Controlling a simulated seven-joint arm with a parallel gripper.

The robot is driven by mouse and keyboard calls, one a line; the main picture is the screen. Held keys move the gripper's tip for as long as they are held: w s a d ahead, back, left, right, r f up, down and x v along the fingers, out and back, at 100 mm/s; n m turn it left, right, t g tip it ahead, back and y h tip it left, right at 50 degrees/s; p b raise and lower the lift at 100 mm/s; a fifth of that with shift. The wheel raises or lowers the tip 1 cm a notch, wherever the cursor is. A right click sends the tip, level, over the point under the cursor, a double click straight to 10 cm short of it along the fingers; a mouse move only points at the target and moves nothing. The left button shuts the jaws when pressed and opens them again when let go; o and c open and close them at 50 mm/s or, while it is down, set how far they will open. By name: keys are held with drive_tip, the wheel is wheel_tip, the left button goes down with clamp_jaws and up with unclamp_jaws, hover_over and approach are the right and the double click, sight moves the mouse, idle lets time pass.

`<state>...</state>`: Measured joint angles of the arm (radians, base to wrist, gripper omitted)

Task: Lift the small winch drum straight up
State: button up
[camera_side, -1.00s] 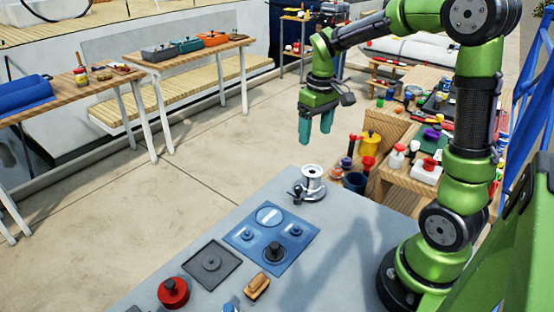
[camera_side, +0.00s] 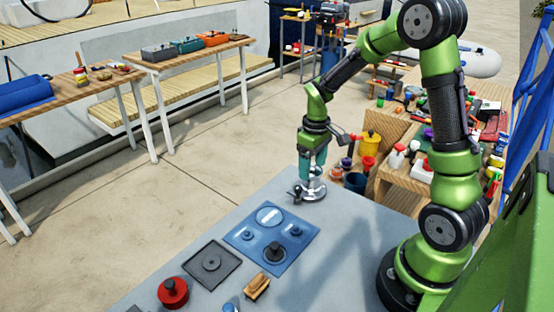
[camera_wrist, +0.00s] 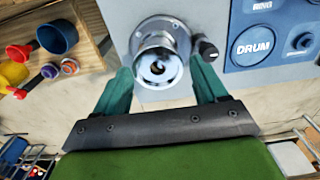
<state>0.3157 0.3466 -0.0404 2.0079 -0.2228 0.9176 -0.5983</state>
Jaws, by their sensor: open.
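The small winch drum is a shiny chrome spool; in the wrist view the drum (camera_wrist: 158,62) stands upright at the grey bench's edge, seen from above. In the side view its round foot (camera_side: 315,194) shows, and its upper part is mostly hidden by my fingers. My gripper (camera_side: 312,177) is open and points down over the drum. In the wrist view its two teal fingers (camera_wrist: 161,76) reach down on either side of the drum, with no clear contact visible.
A small black-knobbed part (camera_wrist: 208,49) sits close beside the drum. A blue panel (camera_side: 256,238) with a DRUM-marked round spot lies nearby. A dark square plate (camera_side: 212,264), a red knobbed pot (camera_side: 173,293) and a wooden-handled brush (camera_side: 257,287) share the bench. Wooden crates with cups stand behind.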

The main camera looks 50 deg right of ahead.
sight(312, 172)
wheel_tip(312, 172, down, 5)
drive_tip(key=shift+d+r, duration=0.1)
drive_tip(key=shift+d, duration=0.05)
drive_tip(key=shift+w, duration=0.1)
drive_tip(key=c, duration=0.9)
